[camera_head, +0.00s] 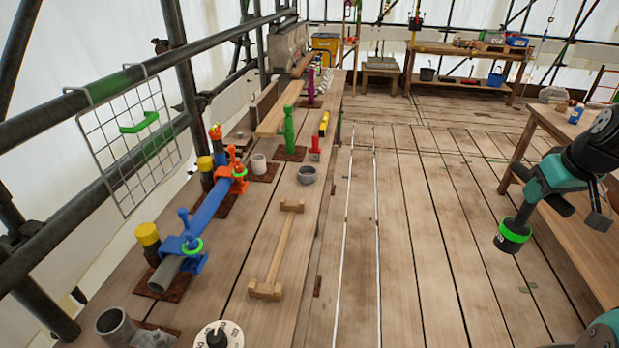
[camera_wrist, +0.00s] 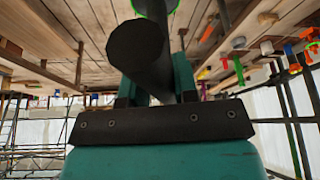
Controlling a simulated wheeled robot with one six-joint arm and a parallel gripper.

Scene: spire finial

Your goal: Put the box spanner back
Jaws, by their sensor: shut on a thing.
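The box spanner (camera_head: 513,236) looks like a dark tubular tool with a bright green band near its lower end. It hangs from my gripper (camera_head: 530,192) at the right of the head view, in the air over the plank floor, apart from the benches. In the wrist view my gripper (camera_wrist: 157,85) is shut on the dark tool (camera_wrist: 138,42), whose round end faces the camera; a green edge shows at the top. A wire grid (camera_head: 128,140) with a green hook (camera_head: 140,123) hangs on the scaffold rail at the left.
The long bench (camera_head: 245,235) at the left carries a blue clamped bar (camera_head: 212,205), a wooden piece (camera_head: 278,252), a grey bowl (camera_head: 307,175) and a green post (camera_head: 289,130). A side table (camera_head: 565,210) stands beside my arm. The middle floor is clear.

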